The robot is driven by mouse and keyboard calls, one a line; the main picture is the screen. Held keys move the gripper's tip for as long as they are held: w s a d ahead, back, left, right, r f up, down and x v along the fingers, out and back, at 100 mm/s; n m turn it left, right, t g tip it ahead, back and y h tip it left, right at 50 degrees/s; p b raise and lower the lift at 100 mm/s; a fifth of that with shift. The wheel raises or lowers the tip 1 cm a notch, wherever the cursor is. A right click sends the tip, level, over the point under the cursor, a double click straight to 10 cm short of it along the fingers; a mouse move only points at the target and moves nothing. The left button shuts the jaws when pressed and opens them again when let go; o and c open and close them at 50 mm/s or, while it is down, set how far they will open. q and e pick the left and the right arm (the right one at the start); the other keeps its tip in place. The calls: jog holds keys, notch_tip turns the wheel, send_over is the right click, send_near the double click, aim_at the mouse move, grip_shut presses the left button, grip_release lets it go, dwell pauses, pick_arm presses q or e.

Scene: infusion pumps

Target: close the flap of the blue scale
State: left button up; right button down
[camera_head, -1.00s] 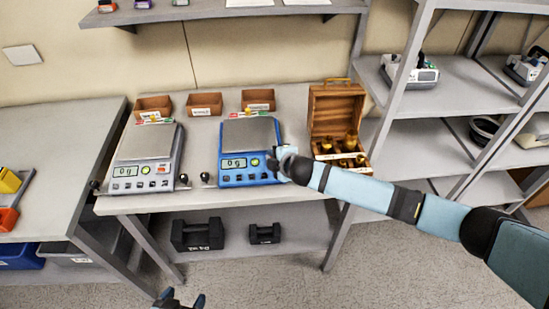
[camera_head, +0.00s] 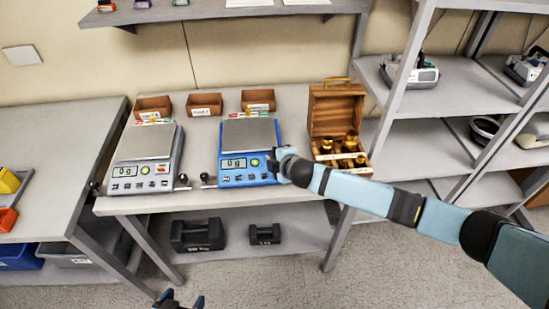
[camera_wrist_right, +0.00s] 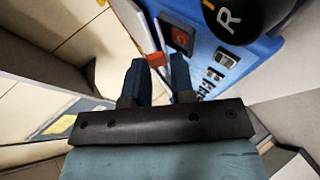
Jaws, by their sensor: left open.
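The blue scale (camera_head: 231,180) stands on the table with a grey pan on top and a lit display. My right gripper (camera_head: 272,165) is at its front right corner, small and partly hidden by its own wrist. In the right wrist view the blue scale (camera_wrist_right: 236,62) fills the upper right, and my right gripper's two fingers (camera_wrist_right: 158,62) point at its side. A small red part (camera_wrist_right: 157,60) shows between the fingertips; I cannot tell whether they grip it. The flap cannot be made out surely. My left gripper (camera_head: 183,301) is open and empty at the bottom edge, away from the scale.
A grey scale (camera_head: 147,147) stands left of the blue one. Small brown bins (camera_head: 204,104) line the back. An open wooden box (camera_head: 336,110) with brass weights is close to my right wrist. Black weights (camera_head: 197,235) lie on the lower shelf.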

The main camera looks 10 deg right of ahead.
jog(key=c, duration=1.1)
grip_release()
jog(key=shift+s+f, duration=0.1)
jog(key=shift+f, duration=0.05)
jog(key=shift+o, duration=0.2)
jog(key=shift+r, duration=0.25)
